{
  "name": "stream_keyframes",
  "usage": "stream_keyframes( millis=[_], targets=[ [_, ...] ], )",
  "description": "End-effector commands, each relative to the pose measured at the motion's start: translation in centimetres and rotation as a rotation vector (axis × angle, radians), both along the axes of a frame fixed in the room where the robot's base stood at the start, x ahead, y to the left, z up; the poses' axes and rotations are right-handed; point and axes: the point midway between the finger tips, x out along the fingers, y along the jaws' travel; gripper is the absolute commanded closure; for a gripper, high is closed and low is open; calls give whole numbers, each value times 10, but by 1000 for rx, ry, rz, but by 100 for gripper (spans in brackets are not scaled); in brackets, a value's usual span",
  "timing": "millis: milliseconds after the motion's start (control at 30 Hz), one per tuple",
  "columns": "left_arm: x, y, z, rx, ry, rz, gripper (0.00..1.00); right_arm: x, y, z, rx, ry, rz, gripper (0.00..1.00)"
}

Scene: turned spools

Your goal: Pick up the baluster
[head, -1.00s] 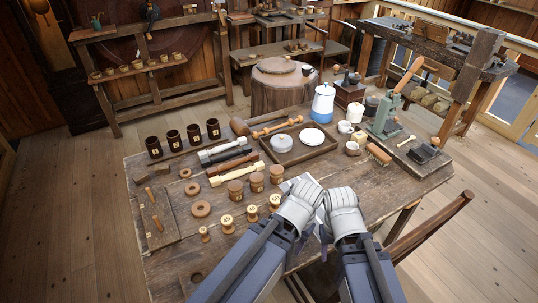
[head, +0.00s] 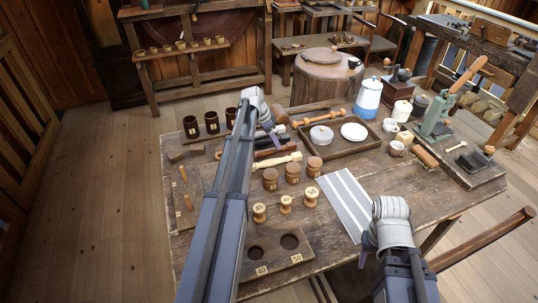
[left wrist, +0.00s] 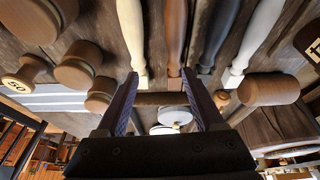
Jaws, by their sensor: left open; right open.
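Several turned balusters lie side by side mid-table. A pale wood one (head: 278,161) and a reddish-brown one (head: 284,150) show in the head view, partly hidden by my left arm. The left wrist view shows the pale one (left wrist: 135,40), the reddish-brown one (left wrist: 175,40), a black one (left wrist: 218,35) and a whitish one (left wrist: 256,40). I cannot tell which is meant. My left gripper (head: 273,134) is open above them; its fingers (left wrist: 165,88) straddle the reddish-brown one's end in the picture, with nothing held. My right gripper (head: 368,252) is open at the table's front edge.
A striped cloth (head: 346,201) lies to the right. Behind are a mallet (head: 278,114), a tray (head: 334,152) and a blue-white pot (head: 368,98). A holed board (head: 272,262) lies at the front.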

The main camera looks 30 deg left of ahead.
Motion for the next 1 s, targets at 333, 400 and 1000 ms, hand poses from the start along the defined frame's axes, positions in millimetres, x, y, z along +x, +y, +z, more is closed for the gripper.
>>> stream_keyframes(
  millis=[333, 400, 1000],
  targets=[
    [9, 35, -2, 1, -38, -17, 31, 0, 0, -5, 0, 0, 0, 50],
    [10, 34, -7, 1, -38, -17, 31, 0, 0, -9, 0, 0, 0, 50],
    [19, 21, -39, 2, -38, -17, 31, 0, 0, -42, 0, 0, 0, 50]
  ],
)
